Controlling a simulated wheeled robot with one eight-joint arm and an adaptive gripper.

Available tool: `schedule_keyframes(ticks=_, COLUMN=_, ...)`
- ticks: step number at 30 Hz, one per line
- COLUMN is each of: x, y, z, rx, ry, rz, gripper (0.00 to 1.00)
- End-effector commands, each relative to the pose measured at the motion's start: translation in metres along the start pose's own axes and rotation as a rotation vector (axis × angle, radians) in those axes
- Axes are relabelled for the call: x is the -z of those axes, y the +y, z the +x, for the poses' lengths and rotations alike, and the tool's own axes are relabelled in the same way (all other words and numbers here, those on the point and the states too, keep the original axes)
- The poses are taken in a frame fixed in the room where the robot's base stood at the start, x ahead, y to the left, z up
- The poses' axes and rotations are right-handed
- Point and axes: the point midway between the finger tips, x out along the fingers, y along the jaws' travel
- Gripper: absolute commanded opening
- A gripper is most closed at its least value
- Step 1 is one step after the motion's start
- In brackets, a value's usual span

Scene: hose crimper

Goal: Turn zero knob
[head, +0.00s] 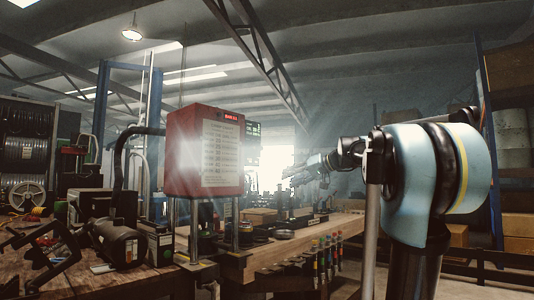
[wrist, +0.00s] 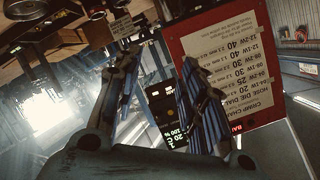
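The red crimper box (head: 173,152) stands left of centre in the head view, with a white chart on its front and a small red display. A dark control panel with lit green readouts (head: 253,128) shows on its right side. In the wrist view the picture is upside down; the box (wrist: 180,48) is at right and the dark panel (wrist: 160,92) shows between my fingers. My gripper (wrist: 160,62) is open, with its fingers apart and nothing seen between them; it also shows in the head view (head: 292,174), right of the box. I cannot make out the zero knob.
A wooden bench (head: 300,240) with tools along its edge runs below my arm. A cluttered workbench (head: 130,284) with a dark cylindrical motor (head: 118,243) is at left. Shelving with boxes (head: 518,230) stands at right. The space around my gripper looks open.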

Motion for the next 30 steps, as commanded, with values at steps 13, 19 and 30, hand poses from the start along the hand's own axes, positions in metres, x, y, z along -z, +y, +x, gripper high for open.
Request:
schedule_keyframes(ticks=13, x=0.162, y=-0.020, z=-0.010, rx=0.110, ry=0.284, rz=-0.037, gripper=0.38)
schedule_keyframes(ticks=19, x=0.169, y=-0.023, z=0.008, rx=0.114, ry=0.286, rz=-0.037, gripper=0.38)
schedule_keyframes(ticks=30, x=0.186, y=-0.031, z=0.070, rx=0.113, ry=0.284, rz=-0.037, gripper=0.38)
